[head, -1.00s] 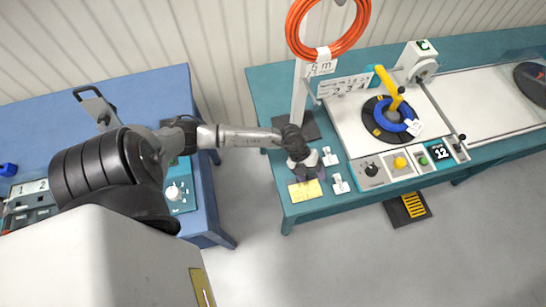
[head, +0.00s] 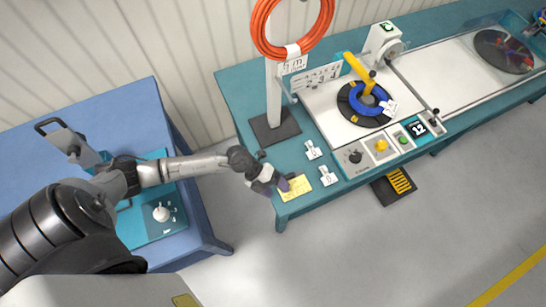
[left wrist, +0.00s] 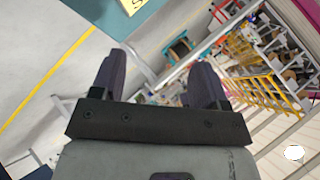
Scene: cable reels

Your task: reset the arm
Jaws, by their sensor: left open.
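My left arm reaches in from the left in the head view. Its gripper (head: 278,188) is over the front left corner of the teal table, beside the yellow note (head: 295,188). In the left wrist view the two dark fingers of the left gripper (left wrist: 155,82) stand wide apart with nothing between them. My right gripper is not in either view.
The teal table (head: 240,90) holds a post with an orange cable coil (head: 262,35), white tags (head: 313,150) and a machine with a blue coil (head: 371,100). A blue table (head: 120,100) stands left. A black pedal (head: 393,187) lies on open grey floor.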

